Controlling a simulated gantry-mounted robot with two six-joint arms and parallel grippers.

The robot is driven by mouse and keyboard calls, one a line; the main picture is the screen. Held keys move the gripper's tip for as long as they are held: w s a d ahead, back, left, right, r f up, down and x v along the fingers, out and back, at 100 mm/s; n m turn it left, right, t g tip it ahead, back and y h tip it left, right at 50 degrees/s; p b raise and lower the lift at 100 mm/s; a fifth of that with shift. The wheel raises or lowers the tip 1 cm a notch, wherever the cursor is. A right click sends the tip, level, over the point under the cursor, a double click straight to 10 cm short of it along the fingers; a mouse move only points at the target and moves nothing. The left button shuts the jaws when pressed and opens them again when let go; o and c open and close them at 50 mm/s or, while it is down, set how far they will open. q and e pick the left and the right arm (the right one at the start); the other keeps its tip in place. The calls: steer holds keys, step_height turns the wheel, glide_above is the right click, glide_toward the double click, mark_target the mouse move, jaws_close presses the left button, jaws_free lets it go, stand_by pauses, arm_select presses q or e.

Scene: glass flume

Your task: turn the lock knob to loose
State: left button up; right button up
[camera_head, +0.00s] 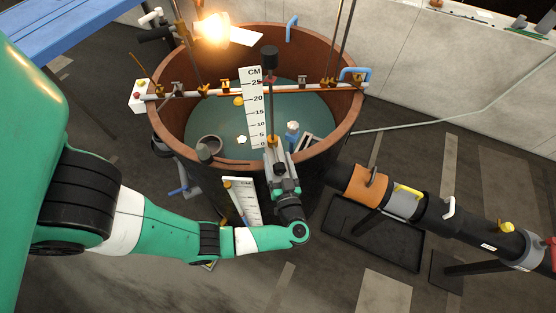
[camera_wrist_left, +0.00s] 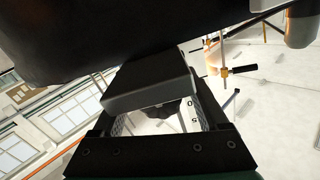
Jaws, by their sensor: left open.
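A white centimetre scale (camera_head: 252,108) stands upright at the tank's near side. Beside it is a dark rod topped by a black cylinder (camera_head: 269,57) with a red part below. My left gripper (camera_head: 277,150) is at the near rim, by the foot of this rod, and is open. In the left wrist view, a large dark block (camera_wrist_left: 150,82) lies across the space in front of the gripper (camera_wrist_left: 163,112), with a small black rounded part under it. I cannot tell for certain which part is the lock knob, or its setting. My right gripper is not in view.
The brown round tank (camera_head: 354,118) holds greenish water. A white-and-orange rail (camera_head: 320,88) with several clamps crosses it, and a bright lamp (camera_head: 212,30) glows above its back. A black-and-orange pipe (camera_head: 362,186) lies at the right. A blue beam (camera_head: 70,35) is at top left.

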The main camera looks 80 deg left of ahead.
arm_select(q)
jaws_close()
steer(key=n, duration=0.4)
stand_by(0.4)
jaws_free()
steer(key=shift+d, duration=0.15)
steer(key=d+b, duration=0.1)
steer(key=d, duration=1)
steer(key=shift+s+d, duration=0.2)
steer(key=shift+s, duration=0.05)
